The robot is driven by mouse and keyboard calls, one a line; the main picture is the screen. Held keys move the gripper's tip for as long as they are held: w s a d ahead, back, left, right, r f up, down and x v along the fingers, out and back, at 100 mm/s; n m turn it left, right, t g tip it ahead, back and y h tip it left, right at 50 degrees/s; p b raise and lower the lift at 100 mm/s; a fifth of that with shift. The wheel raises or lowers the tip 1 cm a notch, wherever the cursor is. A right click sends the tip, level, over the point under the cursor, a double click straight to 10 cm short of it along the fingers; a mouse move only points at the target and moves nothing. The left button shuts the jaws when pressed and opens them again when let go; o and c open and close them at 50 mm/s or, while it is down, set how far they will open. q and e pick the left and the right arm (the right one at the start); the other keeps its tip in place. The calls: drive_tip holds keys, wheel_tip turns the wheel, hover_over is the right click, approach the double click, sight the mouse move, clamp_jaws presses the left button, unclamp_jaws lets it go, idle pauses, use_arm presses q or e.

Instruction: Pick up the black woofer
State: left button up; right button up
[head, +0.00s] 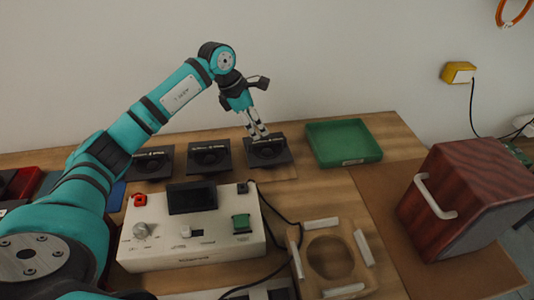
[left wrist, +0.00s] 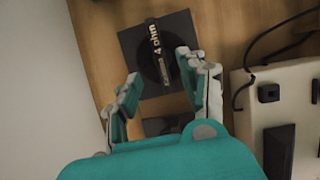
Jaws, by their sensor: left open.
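Several black woofers, square plates with round, labelled middles, stand in a row along the back of the table: a left one (head: 152,165), a middle one (head: 209,159) and a right one (head: 279,156). My left gripper (head: 260,136) is open and points down at the right woofer, with its fingertips close over it. In the left wrist view a black woofer marked "4 ohm" (left wrist: 137,49) lies just beyond and between the open fingertips (left wrist: 160,70). Whether they touch it I cannot tell. Another dark piece (left wrist: 160,126) shows nearer the palm. My right gripper is out of view.
A white tester box (head: 185,250) with a screen, knobs and cables stands in front of the woofers. An empty green tray (head: 343,140) lies to their right. A wooden fixture with a round recess (head: 305,240) and a wooden speaker cabinet (head: 460,195) stand nearer the front right.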

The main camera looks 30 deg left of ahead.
sight(266, 140)
use_arm(q)
drive_tip(key=p+x, duration=0.1)
drive_tip(key=x, duration=0.5)
drive_tip(key=shift+w+d+f, duration=0.15)
drive_tip(key=shift+d+f, duration=0.05)
drive_tip(key=shift+f, duration=0.15)
drive_tip(key=shift+f, duration=0.25)
drive_tip(key=shift+c, duration=0.2)
clamp_jaws()
idle(0.4)
drive_tip(key=shift+w+r, duration=0.1)
drive_tip(key=shift+r, duration=0.05)
